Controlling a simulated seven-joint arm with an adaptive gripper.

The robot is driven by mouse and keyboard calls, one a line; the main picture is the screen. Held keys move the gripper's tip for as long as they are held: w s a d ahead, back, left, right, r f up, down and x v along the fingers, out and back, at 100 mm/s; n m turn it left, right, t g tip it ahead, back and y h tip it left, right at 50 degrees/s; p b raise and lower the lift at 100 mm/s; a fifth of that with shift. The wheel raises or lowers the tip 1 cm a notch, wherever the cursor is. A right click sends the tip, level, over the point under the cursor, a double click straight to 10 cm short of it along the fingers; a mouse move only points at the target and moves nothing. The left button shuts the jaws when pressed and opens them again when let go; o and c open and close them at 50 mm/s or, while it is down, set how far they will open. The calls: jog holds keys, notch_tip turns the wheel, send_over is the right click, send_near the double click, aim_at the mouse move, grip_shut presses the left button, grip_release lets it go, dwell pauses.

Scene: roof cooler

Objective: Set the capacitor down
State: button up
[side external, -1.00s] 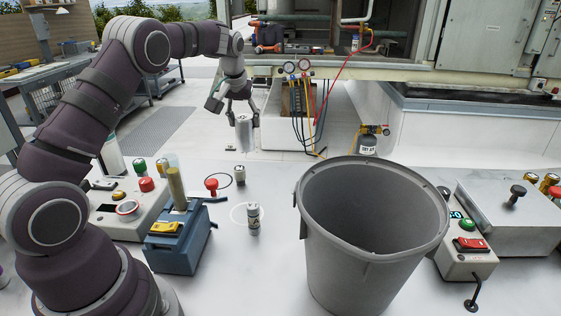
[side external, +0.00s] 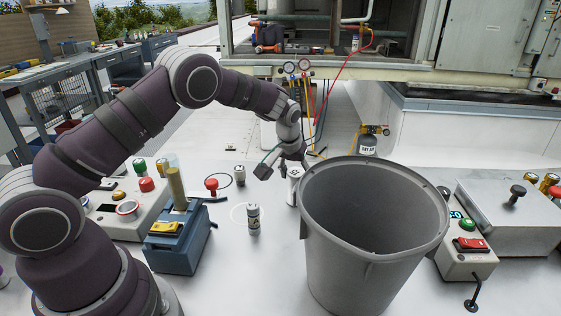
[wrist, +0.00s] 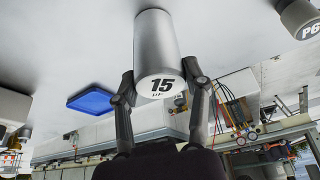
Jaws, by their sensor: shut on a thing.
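The capacitor (side external: 293,186) is a silver can, upright beside the left rim of the grey bin. Its lower part is partly hidden by the bin in the side view. In the wrist view the capacitor (wrist: 155,40) shows a white end marked "15". My gripper (side external: 288,165) is shut on it near that marked end, with one finger (wrist: 124,92) on each side. I cannot tell whether its base touches the white table.
The large open grey bin (side external: 372,255) stands just right of the held capacitor. Another capacitor (side external: 253,219) stands front left, near a thin white ring; another (side external: 239,175) stands behind.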

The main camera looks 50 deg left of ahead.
jog(key=o, duration=1.2)
jog(key=shift+f, duration=0.1)
jog(key=s+d+r+m, duration=0.15)
jog(key=s+r, duration=0.25)
jog(key=r, duration=0.4)
jog(key=s+d+r, duration=0.2)
jog(key=s+r, duration=0.3)
jog(key=r, duration=0.2)
jog(key=s+d+m, duration=0.1)
jog(key=s, duration=0.4)
jog(key=s+d+m+t+h, duration=0.1)
jog(key=s, duration=0.3)
jog(key=s+d+m+h, duration=0.1)
jog(key=s+m, duration=0.1)
jog(key=s, duration=0.3)
jog(key=shift+s+d+r+t, duration=0.1)
jog(key=shift+s+r+t, duration=0.2)
jog(key=shift+r, duration=0.1)
